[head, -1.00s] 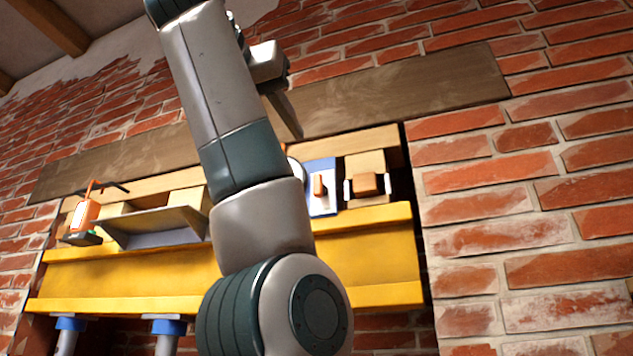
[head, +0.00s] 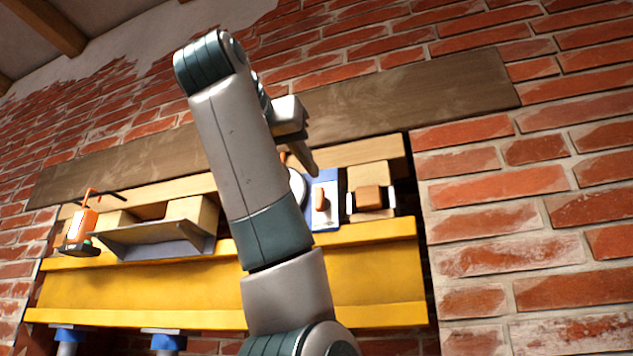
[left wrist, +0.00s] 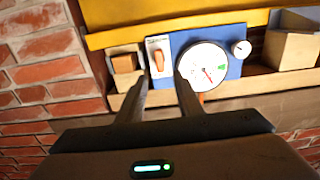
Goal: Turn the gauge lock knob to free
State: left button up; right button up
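The orange lock knob (head: 319,199) sits upright on a white plate on the blue gauge panel (head: 325,223). In the left wrist view the knob (left wrist: 158,63) shows just beyond the fingertips, roughly in line with the gap between them. The round white gauge dial (left wrist: 203,66), with a red needle and a green mark, is beside it. In the head view the dial is mostly hidden by my arm and gripper. My left gripper (left wrist: 162,80) is open and empty, its fingers apart and clear of the knob. It also shows in the head view (head: 306,165). My right gripper is in neither view.
A yellow beam (head: 150,288) runs below the panel. A wooden block with an orange piece (head: 369,197) is right of the knob. An orange tool (head: 82,226) and a grey shelf (head: 155,235) are at left. Brick wall (head: 520,220) surrounds them.

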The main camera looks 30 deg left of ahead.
aim_at(318, 195)
pick_arm(q)
jog(key=p+x, duration=0.5)
jog(key=x, duration=0.5)
jog(key=shift+d+r, duration=0.1)
jog(key=shift+w+p, duration=0.4)
jog(key=shift+c, duration=0.4)
grip_shut()
